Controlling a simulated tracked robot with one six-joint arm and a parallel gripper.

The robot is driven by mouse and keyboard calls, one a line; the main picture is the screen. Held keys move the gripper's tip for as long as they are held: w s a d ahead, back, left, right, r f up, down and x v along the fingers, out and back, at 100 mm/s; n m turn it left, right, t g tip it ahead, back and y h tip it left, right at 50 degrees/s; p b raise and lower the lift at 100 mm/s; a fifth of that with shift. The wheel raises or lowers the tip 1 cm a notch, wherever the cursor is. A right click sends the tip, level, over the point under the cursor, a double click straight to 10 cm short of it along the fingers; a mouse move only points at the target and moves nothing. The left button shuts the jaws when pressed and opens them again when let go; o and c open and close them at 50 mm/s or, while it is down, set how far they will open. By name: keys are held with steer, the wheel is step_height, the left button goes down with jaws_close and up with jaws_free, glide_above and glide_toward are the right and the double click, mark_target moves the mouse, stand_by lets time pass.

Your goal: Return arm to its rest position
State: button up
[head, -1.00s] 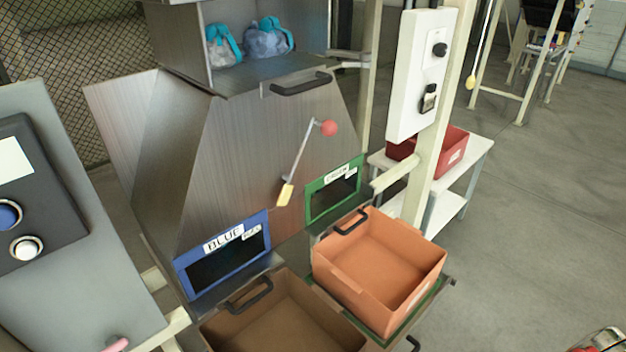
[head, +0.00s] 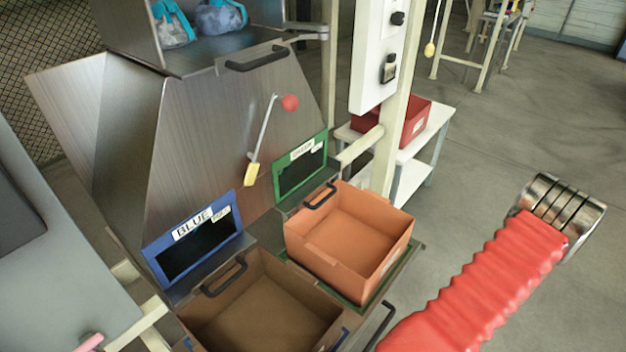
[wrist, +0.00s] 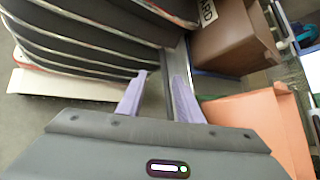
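My arm shows in the head view as a red ribbed sleeve (head: 490,275) with a metal ringed end, at the lower right, over the floor and right of the orange bin. My gripper's fingers are not visible in the head view. In the wrist view my gripper (wrist: 161,85) has its two pale purple fingers apart, with nothing held between them. An orange bin (wrist: 262,112) lies to the right of the fingers in that view, and a brown bin (wrist: 235,45) is at the upper right.
The sorting station has a blue-framed opening (head: 195,240) and a green-framed opening (head: 301,168). Below are a brown bin (head: 215,318) and an orange bin (head: 350,240). A lever (head: 262,140) and a post with a control box (head: 378,55) stand close by. Floor is clear at right.

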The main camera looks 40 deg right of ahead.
steer(key=w+a+r+n+g+h, duration=0.3)
steer(key=w+r, duration=0.7)
steer(key=r, duration=0.1)
steer(key=w+a+r+n+g+h, duration=0.35)
steer(key=w+r, duration=0.55)
steer(key=r, duration=0.3)
steer(key=w+a+r+n+t, duration=0.2)
steer(key=a+r+n, duration=0.1)
steer(key=a+r, duration=0.3)
steer(key=w+a+r+n+t+h, duration=0.1)
steer(key=a+r+n, duration=0.3)
steer(key=a, duration=0.7)
steer(key=w+a+r+n+t+h, duration=0.1)
steer(key=w+a+r+n+t, duration=0.2)
steer(key=a+r, duration=0.4)
steer(key=shift+w+a+r+n, duration=0.2)
steer(key=shift+a+r+n, duration=0.15)
steer(key=shift+a, duration=0.65)
steer(key=shift+s+h, duration=0.1)
steer(key=shift+h, duration=0.15)
